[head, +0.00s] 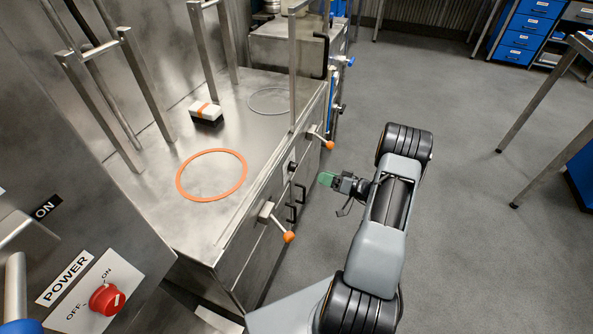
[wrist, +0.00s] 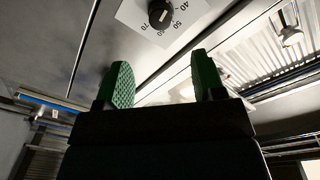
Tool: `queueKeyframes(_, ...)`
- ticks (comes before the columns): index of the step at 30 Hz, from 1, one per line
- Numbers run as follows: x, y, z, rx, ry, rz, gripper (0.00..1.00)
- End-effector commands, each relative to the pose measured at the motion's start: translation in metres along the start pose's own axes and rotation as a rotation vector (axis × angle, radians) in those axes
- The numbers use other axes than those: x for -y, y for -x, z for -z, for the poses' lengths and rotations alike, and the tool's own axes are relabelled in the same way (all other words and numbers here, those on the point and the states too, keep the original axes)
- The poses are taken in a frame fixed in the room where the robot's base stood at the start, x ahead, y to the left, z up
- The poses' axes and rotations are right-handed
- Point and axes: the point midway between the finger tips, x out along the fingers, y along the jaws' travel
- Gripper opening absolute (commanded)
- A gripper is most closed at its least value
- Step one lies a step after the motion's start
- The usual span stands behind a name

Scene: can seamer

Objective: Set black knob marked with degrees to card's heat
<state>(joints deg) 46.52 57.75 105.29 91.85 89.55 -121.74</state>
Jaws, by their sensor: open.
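The black knob (wrist: 160,14) sits on a white dial plate (wrist: 185,12) near the top edge of the wrist view. Numbers 40, 50, 60 and 70 are readable around it; the rest of the scale is cut off. Where its pointer stands is not clear. In the head view a small dark knob (head: 292,167) shows on the steel front panel. My gripper (head: 327,179) is off that panel to the right; its green fingertips are apart and empty in the wrist view (wrist: 165,80), short of the knob. No readable heat card is in view.
Orange-tipped levers (head: 289,237) (head: 329,144) and black handles (head: 291,212) stick out of the panel near my gripper. A red power knob (head: 107,299) is at lower left.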

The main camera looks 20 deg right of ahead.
Motion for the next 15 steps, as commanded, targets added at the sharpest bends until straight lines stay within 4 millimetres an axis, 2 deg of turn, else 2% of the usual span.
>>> queueKeyframes(6,0.001,-0.045,-0.001,0.006,0.001,0.005,0.63)
queueKeyframes(15,0.001,-0.093,-0.001,0.005,-0.001,0.003,0.63)
